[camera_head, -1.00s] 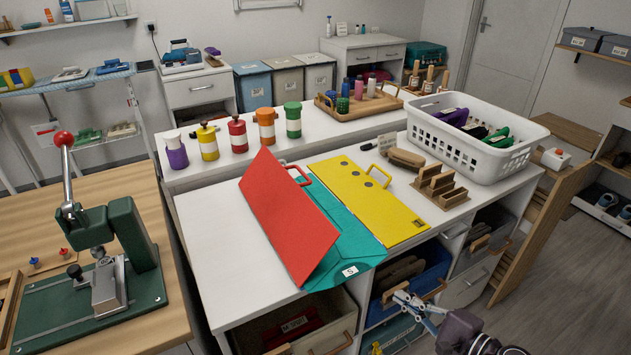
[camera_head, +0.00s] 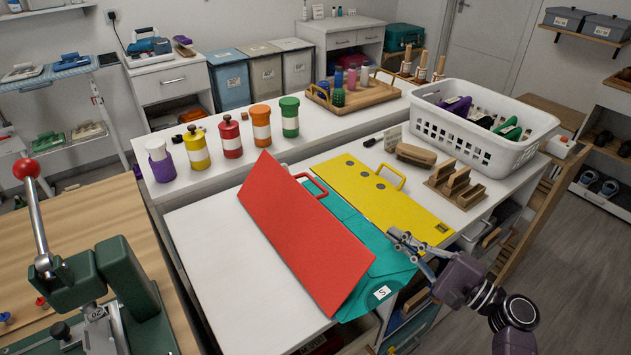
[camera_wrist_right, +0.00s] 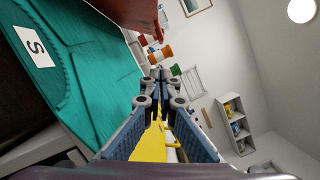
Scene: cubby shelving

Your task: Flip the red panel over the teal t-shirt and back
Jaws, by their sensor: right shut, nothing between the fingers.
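The red panel (camera_head: 302,235) stands tilted on the white table, leaning over the teal t-shirt (camera_head: 372,262), with its red handle (camera_head: 313,186) at the right edge. The teal t-shirt lies flat with a white S label; its left part is hidden behind the panel. The yellow panel (camera_head: 402,208) lies flat to the right. My right gripper (camera_head: 395,235) is shut and empty over the right edge of the teal t-shirt, apart from the red panel. In the right wrist view the teal t-shirt (camera_wrist_right: 82,80) and the underside of the red panel (camera_wrist_right: 128,12) show. My left gripper is not in view.
A white basket (camera_head: 480,150) and a wooden rack (camera_head: 455,188) stand at the table's right. Several colored jars (camera_head: 232,140) line the back left. A green press (camera_head: 105,275) stands on the wooden bench at left. The white tabletop left of the red panel is clear.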

